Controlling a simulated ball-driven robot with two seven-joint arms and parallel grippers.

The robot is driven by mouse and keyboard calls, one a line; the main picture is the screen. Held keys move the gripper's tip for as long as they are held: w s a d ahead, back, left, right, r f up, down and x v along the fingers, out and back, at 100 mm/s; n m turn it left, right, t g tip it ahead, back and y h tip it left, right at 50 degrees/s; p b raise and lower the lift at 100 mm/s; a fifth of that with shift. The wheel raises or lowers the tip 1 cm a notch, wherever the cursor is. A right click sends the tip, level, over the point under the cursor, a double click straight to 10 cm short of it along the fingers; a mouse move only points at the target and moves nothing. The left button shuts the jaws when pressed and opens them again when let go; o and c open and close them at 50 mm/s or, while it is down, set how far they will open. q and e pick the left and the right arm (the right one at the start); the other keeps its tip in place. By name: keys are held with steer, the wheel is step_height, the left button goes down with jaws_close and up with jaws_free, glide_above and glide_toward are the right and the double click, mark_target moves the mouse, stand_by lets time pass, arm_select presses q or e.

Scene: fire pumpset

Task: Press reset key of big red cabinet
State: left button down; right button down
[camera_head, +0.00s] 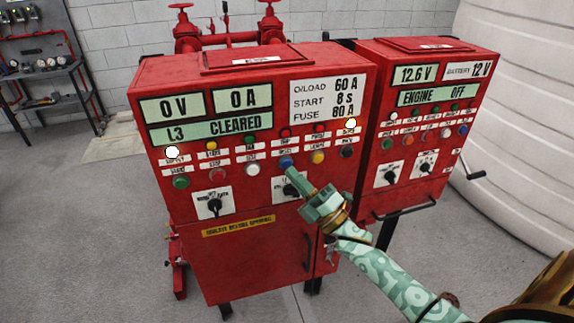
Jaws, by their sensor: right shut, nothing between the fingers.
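The big red cabinet (240,255) stands in the middle of the head view. Its display panel reads 0 V, 0 A and "L3 CLEARED" (211,130). Below it are rows of coloured lamps and buttons with small labels, too small to read surely. My right gripper (288,166) is shut and empty. Its tip is at a blue button (284,161) in the lower row, and seems to touch it or be just in front of it. The gripper hides part of the panel below that button. My left gripper is not in view.
A smaller red cabinet (418,130) with "ENGINE OFF" on its display stands to the right. Rotary switches (214,204) sit below the buttons. Red pipework (228,38) is behind, a dark tool bench (40,75) at far left. Grey floor at left is clear.

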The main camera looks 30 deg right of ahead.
steer(key=shift+w, duration=0.1)
stand_by(0.7)
steer(key=shift+w+d, duration=0.1)
steer(key=shift+w, duration=0.2)
steer(key=shift+w+d+b, duration=0.1)
steer(key=shift+w+b, duration=0.3)
steer(key=shift+b, duration=0.1)
stand_by(0.5)
steer(key=shift+s, duration=0.1)
stand_by(0.3)
steer(key=shift+s+a+p, duration=0.2)
steer(key=shift+s+p, duration=0.15)
steer(key=shift+s, duration=0.4)
steer(key=shift+s+a+p, duration=0.2)
steer(key=shift+s+p, duration=0.1)
steer(key=shift+s, duration=0.5)
steer(key=shift+s+a+p, duration=0.15)
steer(key=shift+s+p, duration=0.15)
steer(key=shift+s, duration=0.5)
steer(key=shift+s+a+p, duration=0.2)
steer(key=shift+s+p, duration=0.1)
steer(key=shift+s, duration=0.5)
